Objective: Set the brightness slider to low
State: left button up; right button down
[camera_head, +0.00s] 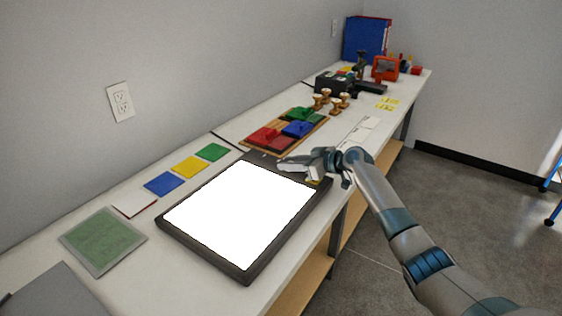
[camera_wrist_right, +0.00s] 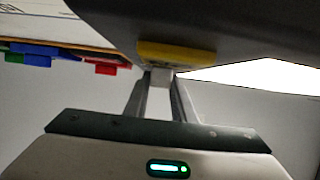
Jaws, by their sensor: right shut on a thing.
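A light pad (camera_head: 240,215) with a bright white panel and a dark frame lies on the long table. Its far dark strip carries the controls. My right gripper (camera_head: 285,165) reaches over that strip from the right. In the right wrist view its two fingers (camera_wrist_right: 160,85) are closed around a small pale slider knob (camera_wrist_right: 161,77). A yellow piece (camera_wrist_right: 176,52) lies just beyond the knob on the dark frame. The gripper hides most of the slider in the head view, so its setting cannot be read. My left gripper is not in view.
A wooden tray (camera_head: 251,141) with red, green and blue blocks stands just beyond the pad. Coloured squares (camera_head: 165,184) lie along the wall side. A green sheet (camera_head: 102,240) lies at the near left. Stamps and a blue binder (camera_head: 366,38) stand farther back.

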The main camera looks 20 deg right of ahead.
jog(key=shift+f, duration=0.15)
jog(key=c, duration=1.8)
grip_release()
jog(key=shift+c, duration=0.2)
jog(key=o, duration=0.4)
jog(key=shift+s+d, duration=0.15)
jog(key=shift+c, duration=0.2)
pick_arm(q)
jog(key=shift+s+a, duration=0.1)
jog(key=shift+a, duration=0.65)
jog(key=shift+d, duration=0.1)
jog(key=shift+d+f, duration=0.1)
pick_arm(e)
jog(key=shift+s+d, duration=0.1)
